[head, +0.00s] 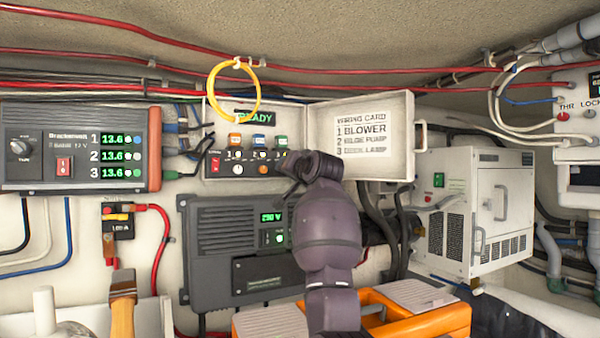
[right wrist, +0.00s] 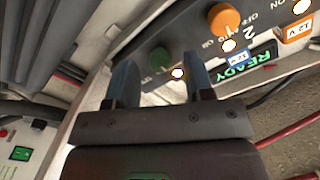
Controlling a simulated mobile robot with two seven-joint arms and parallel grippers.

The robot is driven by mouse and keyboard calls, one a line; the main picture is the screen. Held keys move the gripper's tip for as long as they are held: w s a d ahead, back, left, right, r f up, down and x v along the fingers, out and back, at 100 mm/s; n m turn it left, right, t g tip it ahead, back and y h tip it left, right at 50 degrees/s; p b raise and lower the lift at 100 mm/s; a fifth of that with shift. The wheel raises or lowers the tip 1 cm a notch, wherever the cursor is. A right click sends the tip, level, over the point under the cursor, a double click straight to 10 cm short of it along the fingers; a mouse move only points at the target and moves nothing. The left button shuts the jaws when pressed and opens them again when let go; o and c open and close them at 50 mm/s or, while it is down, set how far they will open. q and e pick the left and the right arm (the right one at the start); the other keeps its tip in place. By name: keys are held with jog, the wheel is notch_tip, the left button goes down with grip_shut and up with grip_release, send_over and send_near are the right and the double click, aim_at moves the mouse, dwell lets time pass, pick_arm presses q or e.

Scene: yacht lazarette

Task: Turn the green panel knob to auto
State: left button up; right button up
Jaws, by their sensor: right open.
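The green knob (right wrist: 158,57) is on the dark panel face in the right wrist view, with a lit lamp (right wrist: 178,74) beside it. My right gripper (right wrist: 160,65) is open, its two fingers pointing at the panel on either side of the green knob. I cannot tell whether they touch it or where its pointer is set. In the head view my right gripper (head: 291,178) reaches the panel's lower right and hides the green knob. An orange knob (right wrist: 223,18) sits beside the green one, with small position lettering; it also shows in the head view (head: 262,169). My left gripper is not in view.
The panel's READY display (head: 255,118) is lit green. Its open door (head: 375,160) carries a wiring card, close right of my gripper. A yellow ring (head: 234,92) hangs in front of the panel's top. A dark charger box (head: 220,250) and orange toolbox (head: 430,322) lie below.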

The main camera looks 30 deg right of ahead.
jog(key=s+b, duration=0.2)
jog(key=s, duration=0.8)
jog(key=shift+a, duration=0.3)
jog(key=shift+w, duration=0.1)
jog(key=shift+f, duration=0.1)
